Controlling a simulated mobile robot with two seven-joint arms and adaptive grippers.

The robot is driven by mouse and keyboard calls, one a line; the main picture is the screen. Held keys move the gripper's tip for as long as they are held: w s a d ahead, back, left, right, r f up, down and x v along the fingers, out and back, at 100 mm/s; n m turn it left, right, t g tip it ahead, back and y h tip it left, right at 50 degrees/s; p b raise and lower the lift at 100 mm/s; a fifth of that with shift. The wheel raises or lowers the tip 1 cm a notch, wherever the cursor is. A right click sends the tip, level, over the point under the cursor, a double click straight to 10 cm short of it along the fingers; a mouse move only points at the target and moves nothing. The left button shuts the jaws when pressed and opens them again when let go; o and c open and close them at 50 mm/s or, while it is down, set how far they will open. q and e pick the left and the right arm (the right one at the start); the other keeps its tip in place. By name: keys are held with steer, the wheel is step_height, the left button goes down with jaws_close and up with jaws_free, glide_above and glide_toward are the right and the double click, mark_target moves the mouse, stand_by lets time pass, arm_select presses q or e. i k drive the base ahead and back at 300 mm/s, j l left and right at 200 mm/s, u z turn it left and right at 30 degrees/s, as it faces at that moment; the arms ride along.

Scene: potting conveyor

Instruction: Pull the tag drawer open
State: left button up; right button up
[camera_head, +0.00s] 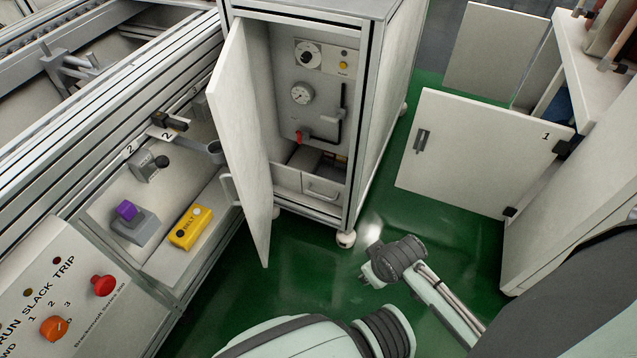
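A pale drawer front (323,181) with a bar handle (322,192) sits low inside the open grey cabinet (375,110). A plain pale panel (286,177) is beside it on the left. Dark and brown items (328,161) show in the gap above the drawer front; I cannot tell whether the drawer stands slightly out. My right arm's end (375,272) is over the green floor, in front and right of the cabinet, apart from the drawer. Its fingers are not clear. My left gripper is not in view.
The cabinet door (243,140) stands open at the left. A conveyor bench with controls lines the left. An open panel door (480,150) stands at the right. Green floor (300,265) is clear before the cabinet.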

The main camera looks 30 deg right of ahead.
mark_target(326, 182)
steer(key=l+z, duration=0.8)
steer(key=z, duration=0.2)
